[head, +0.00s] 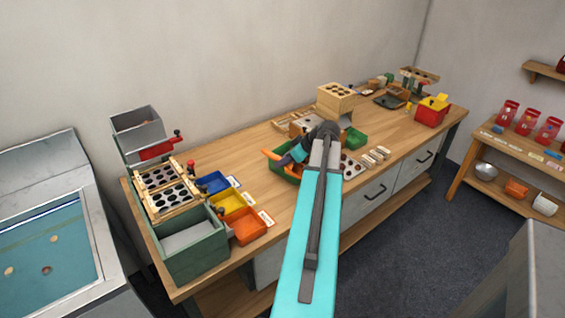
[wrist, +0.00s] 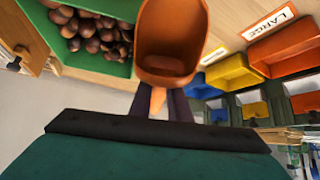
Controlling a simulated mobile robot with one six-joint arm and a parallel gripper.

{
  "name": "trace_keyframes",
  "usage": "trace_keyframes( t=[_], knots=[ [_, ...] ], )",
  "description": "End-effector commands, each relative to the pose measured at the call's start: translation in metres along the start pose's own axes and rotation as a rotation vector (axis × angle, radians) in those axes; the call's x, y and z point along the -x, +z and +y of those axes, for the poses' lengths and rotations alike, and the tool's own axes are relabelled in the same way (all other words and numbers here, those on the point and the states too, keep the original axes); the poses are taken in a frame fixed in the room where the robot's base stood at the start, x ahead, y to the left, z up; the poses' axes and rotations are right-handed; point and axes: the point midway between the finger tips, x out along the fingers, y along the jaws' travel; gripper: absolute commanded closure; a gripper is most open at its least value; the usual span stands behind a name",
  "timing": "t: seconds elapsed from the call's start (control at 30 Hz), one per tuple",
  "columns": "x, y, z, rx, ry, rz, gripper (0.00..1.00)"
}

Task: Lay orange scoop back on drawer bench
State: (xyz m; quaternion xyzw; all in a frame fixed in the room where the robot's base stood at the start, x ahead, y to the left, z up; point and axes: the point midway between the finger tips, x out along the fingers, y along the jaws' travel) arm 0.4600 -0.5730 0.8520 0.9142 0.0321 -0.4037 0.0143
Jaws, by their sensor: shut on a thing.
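My gripper (head: 291,157) is over the drawer bench (head: 240,147), at the end of my turquoise arm. It is shut on the handle of the orange scoop (head: 271,155). In the wrist view the scoop (wrist: 172,42) points away from the dark fingers (wrist: 158,106), and its bowl looks empty. The scoop is by a green tray (head: 285,174), which in the wrist view (wrist: 105,68) holds many brown chestnuts. My arm hides part of the tray and bench in the head view. I cannot tell the scoop's exact height above the bench.
Blue (head: 213,182), yellow (head: 234,201) and orange (head: 247,226) bins with labels stand left, beside a green box (head: 194,246) and hole boards (head: 167,189). A wooden block (head: 335,98) and another green tray (head: 355,139) stand behind my arm. Bare bench lies between bins and scoop.

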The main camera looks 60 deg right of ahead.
Motion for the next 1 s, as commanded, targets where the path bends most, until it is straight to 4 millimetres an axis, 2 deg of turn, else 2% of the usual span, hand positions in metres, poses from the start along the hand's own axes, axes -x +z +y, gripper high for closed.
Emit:
trace_keyframes(
  t=[1.0],
  knots=[
    [-0.016, 0.014, 0.0, 0.0, 0.0, 0.0, 1.0]
  ],
)
